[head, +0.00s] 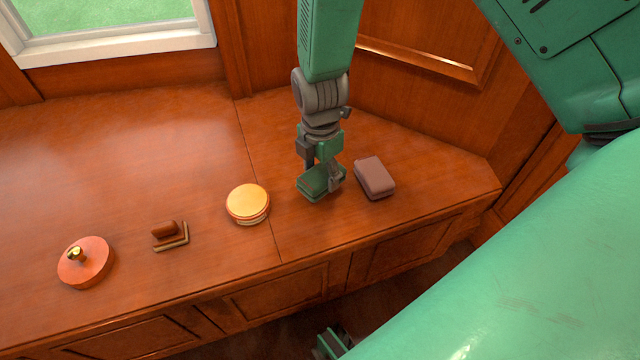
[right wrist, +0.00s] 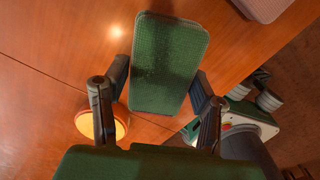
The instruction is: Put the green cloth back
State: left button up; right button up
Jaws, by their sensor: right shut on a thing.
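The green cloth (head: 316,186) is a folded, block-like pad at the right part of the wooden counter. It also shows in the right wrist view (right wrist: 168,62), lengthwise between the fingers. My right gripper (head: 324,172) comes down from above and is shut on the cloth. In the right wrist view my right gripper (right wrist: 162,90) has one finger on each side of it. I cannot tell whether the cloth rests on the counter or is slightly above it.
On the counter (head: 190,130), a brown block (head: 375,178) lies just right of the cloth. A round yellow-topped thing (head: 248,202) is to its left, then a small brown stamp-like piece (head: 170,235) and a red disc with a brass knob (head: 85,262). The back of the counter is clear.

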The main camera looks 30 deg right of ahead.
aim_at(321, 182)
notch_tip(321, 182, down, 3)
jog(key=shift+s+b, duration=0.1)
jog(key=shift+b, duration=0.45)
jog(key=shift+f, duration=0.15)
jog(key=shift+c, duration=0.5)
jog(key=o, duration=1.2)
notch_tip(321, 182, up, 12)
jog(key=p, duration=0.5)
jog(key=shift+a, duration=0.15)
